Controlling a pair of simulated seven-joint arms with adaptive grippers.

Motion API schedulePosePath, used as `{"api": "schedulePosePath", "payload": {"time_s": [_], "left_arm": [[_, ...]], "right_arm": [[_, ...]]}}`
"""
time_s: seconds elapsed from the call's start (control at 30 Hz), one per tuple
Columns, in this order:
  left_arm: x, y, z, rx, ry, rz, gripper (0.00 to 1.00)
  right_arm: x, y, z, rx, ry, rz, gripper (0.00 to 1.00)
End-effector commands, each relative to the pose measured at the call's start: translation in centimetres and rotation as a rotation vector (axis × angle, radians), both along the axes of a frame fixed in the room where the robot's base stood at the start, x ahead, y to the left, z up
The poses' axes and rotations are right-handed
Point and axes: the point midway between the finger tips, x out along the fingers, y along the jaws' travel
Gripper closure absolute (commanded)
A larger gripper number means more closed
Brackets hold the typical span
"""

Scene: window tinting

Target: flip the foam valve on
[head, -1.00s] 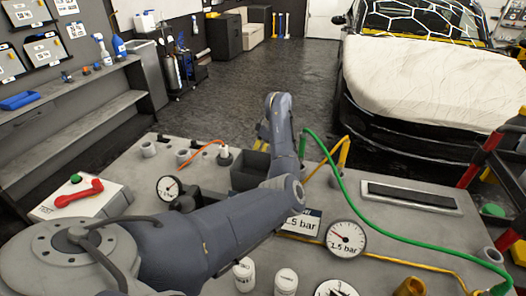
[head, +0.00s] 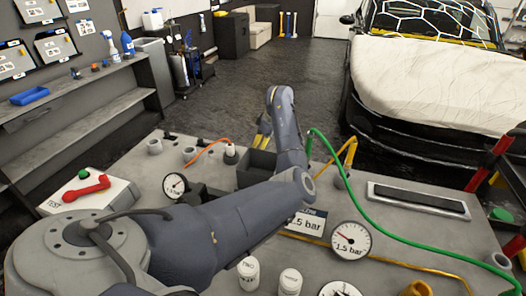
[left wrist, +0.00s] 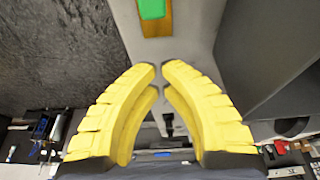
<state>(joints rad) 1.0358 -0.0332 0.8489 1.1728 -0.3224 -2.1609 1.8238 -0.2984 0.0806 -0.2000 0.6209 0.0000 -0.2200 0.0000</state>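My left gripper (head: 264,130) hangs over the far side of the workbench, partly behind my own arm. In the left wrist view its yellow fingers (left wrist: 159,68) curve together, with a narrow gap between the tips and nothing held. A green piece (left wrist: 152,8) on a brass-coloured block (left wrist: 157,26) lies beyond the fingertips, apart from them. I cannot tell whether it is the foam valve. A red lever (head: 88,188) lies across a white box (head: 105,200) marked TEST at the left of the bench. My right gripper is not in view.
A dark open bin (head: 258,168) stands by my left gripper. A green hose (head: 385,222) arches over the bench (head: 400,240). Pressure gauges (head: 351,240) (head: 175,185) and white bottles (head: 248,273) stand around my arm. A covered car (head: 440,85) is beyond.

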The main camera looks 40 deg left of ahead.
Motion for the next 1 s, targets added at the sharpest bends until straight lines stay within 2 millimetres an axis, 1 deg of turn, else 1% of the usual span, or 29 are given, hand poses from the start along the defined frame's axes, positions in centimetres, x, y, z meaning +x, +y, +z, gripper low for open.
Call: {"api": "schedulePosePath", "payload": {"time_s": [0.03, 0.1, 0.3, 0.4, 0.5, 0.63, 1.0], "left_arm": [[0.3, -0.6, 1.1, -0.002, -0.005, -0.004, 1.00], [0.5, -0.9, 2.3, -0.002, -0.005, -0.002, 1.00], [0.8, -1.9, 5.2, -0.002, -0.003, -0.002, 1.00], [0.9, -2.2, 6.3, -0.002, -0.001, -0.002, 1.00], [0.9, -2.4, 7.1, -0.001, 0.000, -0.002, 1.00], [1.0, -2.6, 7.6, -0.001, 0.000, -0.001, 1.00], [1.0, -2.6, 7.8, 0.000, 0.000, -0.001, 1.00]], "right_arm": [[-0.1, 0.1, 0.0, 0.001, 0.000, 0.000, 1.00], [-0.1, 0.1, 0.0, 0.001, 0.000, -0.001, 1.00], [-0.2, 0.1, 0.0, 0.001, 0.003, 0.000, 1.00], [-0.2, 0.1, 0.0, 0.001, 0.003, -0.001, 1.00], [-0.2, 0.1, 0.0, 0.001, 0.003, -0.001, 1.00], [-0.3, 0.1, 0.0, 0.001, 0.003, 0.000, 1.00], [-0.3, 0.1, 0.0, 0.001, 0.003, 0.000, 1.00]]}}
